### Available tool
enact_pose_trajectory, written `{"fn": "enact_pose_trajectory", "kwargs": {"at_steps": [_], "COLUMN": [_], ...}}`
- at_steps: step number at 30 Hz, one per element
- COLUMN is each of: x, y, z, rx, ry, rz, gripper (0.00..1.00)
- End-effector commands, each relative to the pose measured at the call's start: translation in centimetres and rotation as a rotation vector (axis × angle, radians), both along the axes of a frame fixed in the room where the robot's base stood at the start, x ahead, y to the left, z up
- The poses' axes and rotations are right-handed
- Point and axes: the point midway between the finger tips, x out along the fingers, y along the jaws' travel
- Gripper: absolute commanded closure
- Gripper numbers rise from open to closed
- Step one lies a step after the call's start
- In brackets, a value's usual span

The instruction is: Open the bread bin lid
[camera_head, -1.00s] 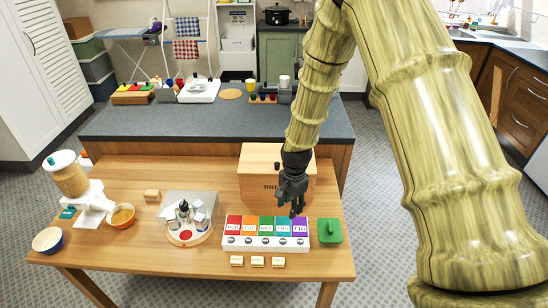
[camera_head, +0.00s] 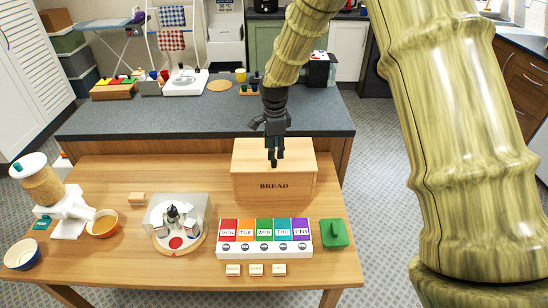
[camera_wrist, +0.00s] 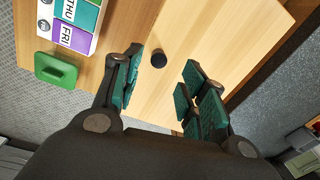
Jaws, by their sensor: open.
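The bread bin (camera_head: 274,188) is a light wooden box with "BREAD" on its front, standing at the back right of the wooden table. Its lid (camera_head: 246,150) looks shut. In the wrist view, the pale lid (camera_wrist: 235,35) fills the upper middle, and a small dark round knob (camera_wrist: 158,60) shows near its edge. My gripper (camera_head: 274,163) points down in front of the lid's middle in the head view and hides part of it. In the wrist view my gripper (camera_wrist: 162,78) is open and empty, with the knob between and beyond its fingers. I cannot tell whether it touches the bin.
A weekday box (camera_head: 264,250) with coloured lids stands in front of the bin, beside a green handled block (camera_head: 334,233). A clear-covered case (camera_head: 180,222), bowls and a grain dispenser (camera_head: 42,185) stand to the left. A grey counter (camera_head: 200,118) lies behind the table.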

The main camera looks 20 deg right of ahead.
Motion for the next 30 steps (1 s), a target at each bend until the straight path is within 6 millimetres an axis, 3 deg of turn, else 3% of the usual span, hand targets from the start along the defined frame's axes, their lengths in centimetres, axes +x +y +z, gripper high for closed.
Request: {"fn": "enact_pose_trajectory", "kwargs": {"at_steps": [13, 27, 28, 30], "x": [0.2, 0.3, 0.3, 0.3], "y": [-0.2, -0.2, -0.2, -0.2], "z": [-4.9, -5.8, -5.8, -5.8], "rx": [-0.001, 0.000, 0.000, 0.000], "ry": [0.001, -0.001, -0.001, -0.001], "rz": [0.000, -0.001, -0.001, -0.001], "gripper": [0.58, 0.58, 0.59, 0.72]}}
